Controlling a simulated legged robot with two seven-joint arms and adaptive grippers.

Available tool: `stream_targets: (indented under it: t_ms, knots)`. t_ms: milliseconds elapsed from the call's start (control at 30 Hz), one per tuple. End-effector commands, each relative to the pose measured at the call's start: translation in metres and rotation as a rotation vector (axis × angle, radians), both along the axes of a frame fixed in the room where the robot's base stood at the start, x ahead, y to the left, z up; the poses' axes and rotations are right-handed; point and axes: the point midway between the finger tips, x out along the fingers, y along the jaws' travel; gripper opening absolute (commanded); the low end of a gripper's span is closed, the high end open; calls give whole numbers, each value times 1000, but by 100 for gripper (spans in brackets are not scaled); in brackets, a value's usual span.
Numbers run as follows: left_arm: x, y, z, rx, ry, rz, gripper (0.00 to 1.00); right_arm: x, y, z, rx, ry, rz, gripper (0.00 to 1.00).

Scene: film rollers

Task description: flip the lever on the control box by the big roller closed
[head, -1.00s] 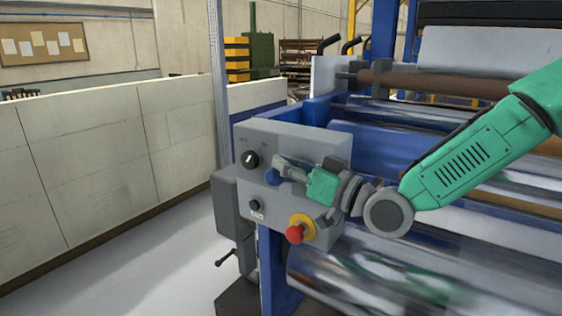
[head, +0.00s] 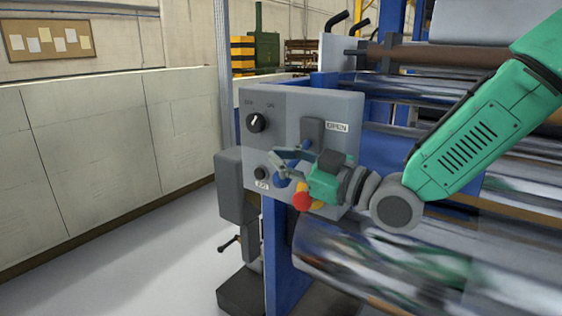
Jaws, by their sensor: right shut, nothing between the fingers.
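The grey control box (head: 292,102) stands on the blue frame beside the big roller (head: 350,255). An upright grey plate (head: 313,132) is on its face beside an OPEN label (head: 337,127). A blue rounded part (head: 281,179), which looks like the lever's handle, shows low on the face, partly behind my fingers. My right gripper (head: 278,163) is shut and empty, close in front of the lower face at the blue part. I cannot tell whether they touch. The gripper body hides the lower middle of the box. My left gripper is out of view.
A black rotary knob (head: 256,122) is at the box's upper left and a smaller one (head: 261,173) below. A red stop button (head: 302,202) is right under my gripper. A low pale wall (head: 100,160) stands left, with clear floor (head: 170,250) between.

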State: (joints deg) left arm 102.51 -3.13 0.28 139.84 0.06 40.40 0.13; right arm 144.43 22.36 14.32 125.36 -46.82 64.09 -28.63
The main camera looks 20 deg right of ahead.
Motion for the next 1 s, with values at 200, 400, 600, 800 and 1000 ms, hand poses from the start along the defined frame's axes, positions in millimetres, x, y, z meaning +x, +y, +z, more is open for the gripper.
stream_targets:
  t_ms: [200, 400, 600, 800, 1000]
  knots:
    - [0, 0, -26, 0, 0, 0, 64, 1, 0, -23, -121, -95, 0, 0]
    - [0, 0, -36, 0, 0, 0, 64, 2, -2, -33, -130, -104, 0, 0]
    - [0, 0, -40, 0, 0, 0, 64, 3, -3, -38, -130, -101, -1, 0]
    - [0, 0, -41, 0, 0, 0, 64, 4, -4, -40, -131, -96, -1, 0]
    - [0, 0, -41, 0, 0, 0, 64, 4, -4, -42, -131, -91, -2, 0]
